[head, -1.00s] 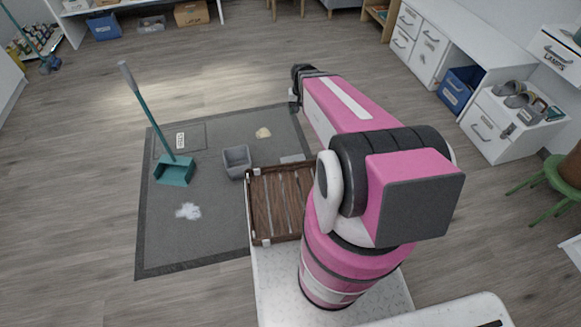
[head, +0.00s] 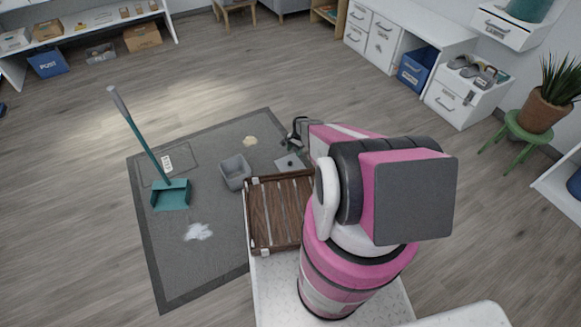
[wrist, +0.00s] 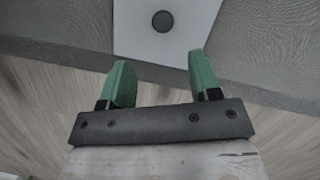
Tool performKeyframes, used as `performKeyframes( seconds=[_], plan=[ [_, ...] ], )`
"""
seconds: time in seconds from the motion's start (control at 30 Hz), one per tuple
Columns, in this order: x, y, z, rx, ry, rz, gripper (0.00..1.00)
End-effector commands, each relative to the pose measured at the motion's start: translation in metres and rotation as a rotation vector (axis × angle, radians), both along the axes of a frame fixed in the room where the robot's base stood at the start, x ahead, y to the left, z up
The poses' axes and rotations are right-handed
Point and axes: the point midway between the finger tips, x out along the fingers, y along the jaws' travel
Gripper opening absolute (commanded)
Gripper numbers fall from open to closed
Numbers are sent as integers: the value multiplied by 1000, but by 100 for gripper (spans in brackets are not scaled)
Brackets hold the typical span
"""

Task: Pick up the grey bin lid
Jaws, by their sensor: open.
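The grey bin lid (head: 290,164) lies flat on the dark mat, a light grey square with a small dark round knob. In the wrist view the lid (wrist: 135,32) is at the top centre, with its knob (wrist: 162,21) ahead of the fingers and its far edge cut off. My gripper (wrist: 159,66) is open and empty, its green fingers apart and short of the knob. In the head view my gripper (head: 297,140) is near the lid's far side, partly hidden by my arm. The open grey bin (head: 235,171) stands to the lid's left.
A teal dustpan (head: 171,195) with a long handle stands on the mat (head: 215,270). A brown slatted tray (head: 268,232) is close to the lid, in front of my arm. Floor beyond the mat is clear.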

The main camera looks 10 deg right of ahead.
Motion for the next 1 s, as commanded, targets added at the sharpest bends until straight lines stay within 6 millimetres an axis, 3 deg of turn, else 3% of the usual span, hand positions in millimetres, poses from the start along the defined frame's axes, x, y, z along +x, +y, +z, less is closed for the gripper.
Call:
performKeyframes(
  seconds=[0.1,0.37,0.7,0.97,1.0],
  plan=[
    [-2,4,-19,0,0,1,57],
    [-6,10,-35,0,0,2,57],
    [-14,24,-75,0,0,2,57],
    [-16,25,-77,0,-2,2,57],
    [-16,25,-77,0,-2,2,44]
  ],
)
